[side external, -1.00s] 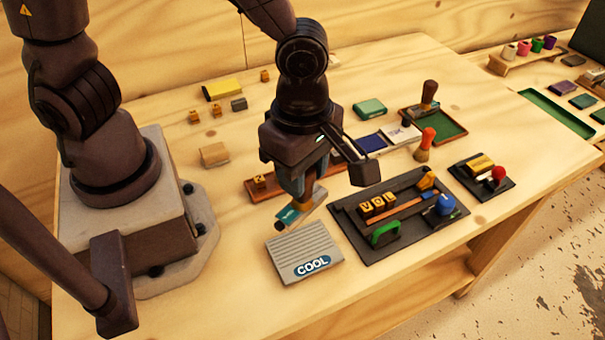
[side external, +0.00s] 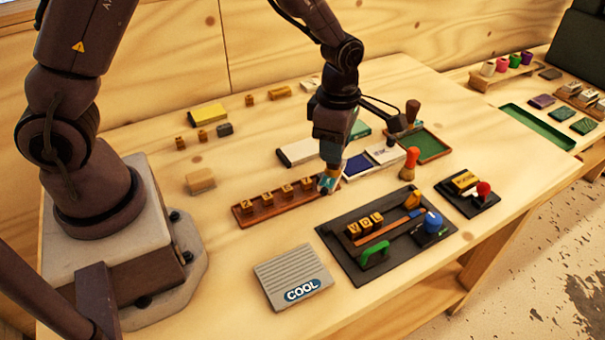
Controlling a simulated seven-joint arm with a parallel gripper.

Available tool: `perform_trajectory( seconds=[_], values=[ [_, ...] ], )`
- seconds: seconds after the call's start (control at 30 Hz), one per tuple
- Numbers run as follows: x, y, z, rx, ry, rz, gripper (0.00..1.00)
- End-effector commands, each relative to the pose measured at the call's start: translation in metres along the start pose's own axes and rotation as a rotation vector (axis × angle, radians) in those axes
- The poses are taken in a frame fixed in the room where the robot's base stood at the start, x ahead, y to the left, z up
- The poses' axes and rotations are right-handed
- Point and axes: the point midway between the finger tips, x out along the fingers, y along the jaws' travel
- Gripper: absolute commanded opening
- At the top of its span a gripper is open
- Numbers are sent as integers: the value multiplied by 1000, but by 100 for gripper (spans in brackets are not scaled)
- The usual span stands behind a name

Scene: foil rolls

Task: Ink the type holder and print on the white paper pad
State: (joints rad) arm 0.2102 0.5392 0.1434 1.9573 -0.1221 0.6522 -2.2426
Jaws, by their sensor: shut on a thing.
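My gripper (side external: 329,172) is shut on a small teal-and-silver piece (side external: 327,184) at the right end of a brown wooden rack (side external: 243,219). I cannot tell whether the piece touches the rack. The rack holds several gold type blocks (side external: 267,199). A black tray (side external: 345,262) carries gold letter blocks (side external: 364,226) reading "VOL", apparently in a type holder. A blue ink pad (side external: 357,166) lies open behind my gripper, beside its pale lid (side external: 384,154). A white-topped pad (side external: 298,151) lies left of it; I cannot tell whether it is the paper pad.
A grey ribbed "COOL" plate (side external: 292,278) lies at the front. An orange-handled tool (side external: 409,163) stands right of the ink pad, near a green-lined tray (side external: 428,147). A small black stand (side external: 467,192) has a red knob. Bare table lies between plate and rack.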

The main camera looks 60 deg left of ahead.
Motion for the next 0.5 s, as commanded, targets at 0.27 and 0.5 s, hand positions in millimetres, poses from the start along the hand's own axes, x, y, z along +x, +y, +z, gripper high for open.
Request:
perform_trajectory(
  seconds=[0.27, 0.5],
  values=[
    [11, 114, 0, 75, -1, 2, 20],
    [-10, 138, 20, 242, -2, 3, 20]
  ],
)
